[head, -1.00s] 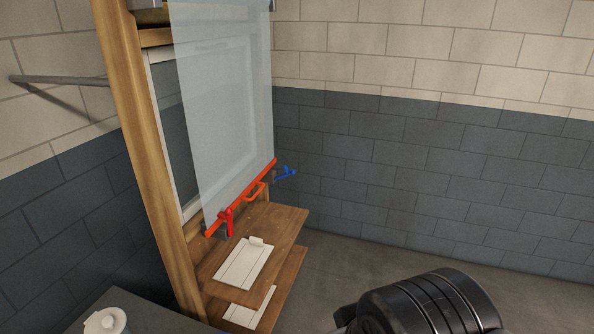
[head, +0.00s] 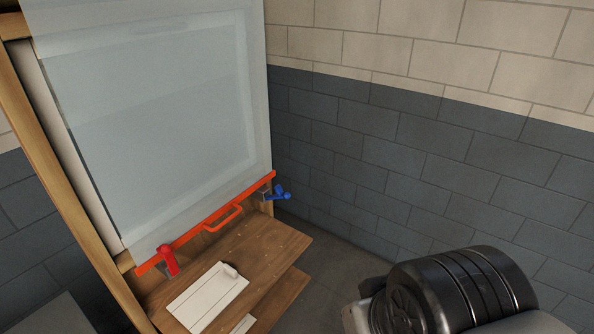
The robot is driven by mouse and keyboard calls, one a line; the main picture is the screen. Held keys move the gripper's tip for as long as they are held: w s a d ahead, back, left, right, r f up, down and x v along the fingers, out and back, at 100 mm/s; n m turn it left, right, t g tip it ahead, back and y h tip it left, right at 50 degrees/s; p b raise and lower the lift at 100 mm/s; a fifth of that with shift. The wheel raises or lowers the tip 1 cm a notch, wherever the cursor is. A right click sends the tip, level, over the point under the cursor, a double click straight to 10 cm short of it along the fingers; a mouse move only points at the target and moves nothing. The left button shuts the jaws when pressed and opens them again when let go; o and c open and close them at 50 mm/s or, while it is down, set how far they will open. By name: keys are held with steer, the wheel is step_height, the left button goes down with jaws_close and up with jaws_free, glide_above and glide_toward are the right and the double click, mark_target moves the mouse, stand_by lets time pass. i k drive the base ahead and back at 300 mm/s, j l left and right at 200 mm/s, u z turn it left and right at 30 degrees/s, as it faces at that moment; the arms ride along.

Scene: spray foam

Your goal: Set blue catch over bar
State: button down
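The blue catch (head: 279,194) sits at the right end of the orange-red bar (head: 190,229), on the wooden frame's right post. Its lever points out to the right, away from the bar. The bar runs along the bottom edge of a translucent sheet (head: 160,110) and has a loop handle (head: 224,218). A red catch (head: 168,261) stands at the bar's left end; whether it lies over the bar is hard to tell. My gripper is outside the view; only a black part of my arm shows at lower right.
A wooden shelf (head: 262,250) juts out below the bar, with a white flat piece (head: 206,296) on it. A lower shelf is partly visible. A blue and cream block wall (head: 400,140) stands behind at right. The floor (head: 325,270) right of the shelves looks clear.

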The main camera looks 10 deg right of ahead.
mark_target(280, 194)
steer(key=i+j+u, duration=0.1)
steer(key=i, duration=0.45)
steer(key=i+j+u, duration=0.1)
steer(key=i, duration=0.45)
